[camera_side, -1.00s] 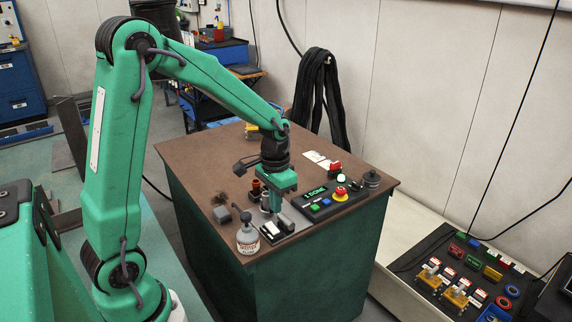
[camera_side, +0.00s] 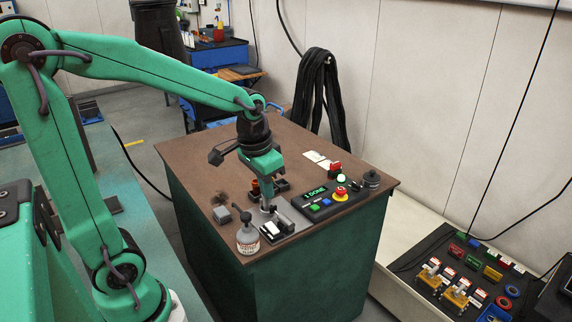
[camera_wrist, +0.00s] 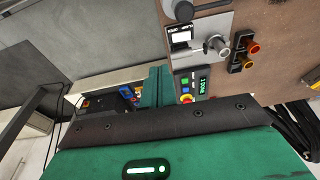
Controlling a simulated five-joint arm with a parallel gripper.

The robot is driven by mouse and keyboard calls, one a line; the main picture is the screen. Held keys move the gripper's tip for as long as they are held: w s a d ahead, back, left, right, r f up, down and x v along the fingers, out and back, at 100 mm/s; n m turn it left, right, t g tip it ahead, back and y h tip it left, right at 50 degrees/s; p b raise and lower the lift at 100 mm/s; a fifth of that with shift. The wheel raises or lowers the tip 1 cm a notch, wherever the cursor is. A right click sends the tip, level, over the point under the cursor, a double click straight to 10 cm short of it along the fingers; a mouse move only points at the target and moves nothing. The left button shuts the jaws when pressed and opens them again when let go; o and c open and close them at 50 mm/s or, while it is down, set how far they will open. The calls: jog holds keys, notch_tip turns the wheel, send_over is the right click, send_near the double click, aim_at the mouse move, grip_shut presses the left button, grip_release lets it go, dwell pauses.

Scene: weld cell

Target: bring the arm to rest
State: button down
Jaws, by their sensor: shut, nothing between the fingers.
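In the side view my gripper (camera_side: 266,195) points down over the near part of the brown-topped bench (camera_side: 215,160). It is shut and nothing shows held in it. Its tips overlap the small fixtures in the picture, so the exact gap above the bench is hard to tell. A control box (camera_side: 329,202) with a lit display reading DONE stands to its right; it also shows in the wrist view (camera_wrist: 190,84).
A dark round weight (camera_side: 371,178) is near the right edge. A low panel (camera_side: 462,270) lies right of the bench. The bench's back left is mostly clear.

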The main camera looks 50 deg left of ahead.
jog(key=s+d+r+t, duration=0.3)
jog(key=s+r, duration=0.3)
jog(key=s, duration=0.4)
jog(key=shift+s+d+r, duration=0.15)
jog(key=shift+s+d, duration=0.05)
jog(key=shift+d, duration=0.25)
